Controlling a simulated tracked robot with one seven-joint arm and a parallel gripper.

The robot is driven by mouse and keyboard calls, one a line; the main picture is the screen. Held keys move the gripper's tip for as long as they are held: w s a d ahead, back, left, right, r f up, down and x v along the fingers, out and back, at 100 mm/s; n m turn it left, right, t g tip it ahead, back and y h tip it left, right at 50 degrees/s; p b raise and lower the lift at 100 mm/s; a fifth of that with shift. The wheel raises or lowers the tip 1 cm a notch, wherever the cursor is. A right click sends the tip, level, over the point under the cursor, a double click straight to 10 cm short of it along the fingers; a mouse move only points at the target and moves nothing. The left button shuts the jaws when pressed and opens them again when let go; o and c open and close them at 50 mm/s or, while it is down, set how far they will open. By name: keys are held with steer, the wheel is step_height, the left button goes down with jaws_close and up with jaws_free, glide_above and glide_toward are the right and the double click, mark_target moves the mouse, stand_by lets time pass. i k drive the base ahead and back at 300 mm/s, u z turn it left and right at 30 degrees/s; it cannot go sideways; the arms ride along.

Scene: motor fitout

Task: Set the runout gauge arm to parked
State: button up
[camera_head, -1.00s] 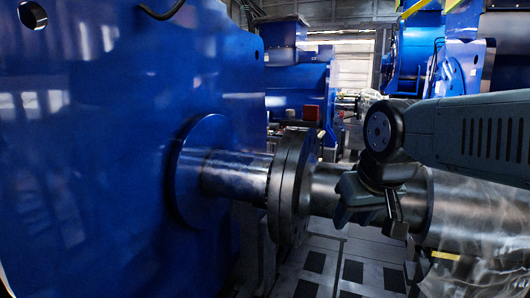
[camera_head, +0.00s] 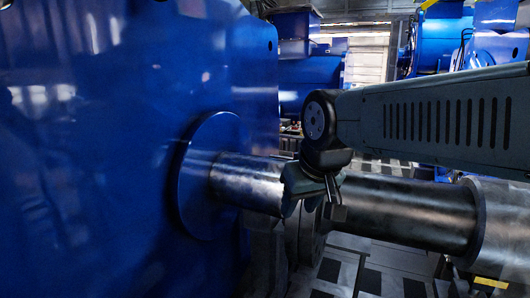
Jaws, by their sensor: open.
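I cannot make out the runout gauge arm in this view; it may be hidden behind my arm or too small to tell. My gripper (camera_head: 316,195) is in front of the steel shaft (camera_head: 245,183), near the coupling flange (camera_head: 308,240), and covers the flange's upper part. The jaws are open, and I see nothing held between them. I cannot tell whether they touch the shaft. The shaft runs from a round blue collar (camera_head: 203,185) on the big blue motor housing (camera_head: 110,130) toward the right.
The blue housing fills the left side. A thicker shaft section (camera_head: 400,212) with a wide end collar (camera_head: 500,235) lies at the right, below my arm. More blue machines (camera_head: 309,80) stand behind. The dark-tiled floor (camera_head: 375,275) shows below the shaft.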

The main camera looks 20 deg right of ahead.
mark_target(270, 155)
steer(key=z, duration=0.15)
steer(key=i, duration=0.6)
steer(key=z, duration=0.6)
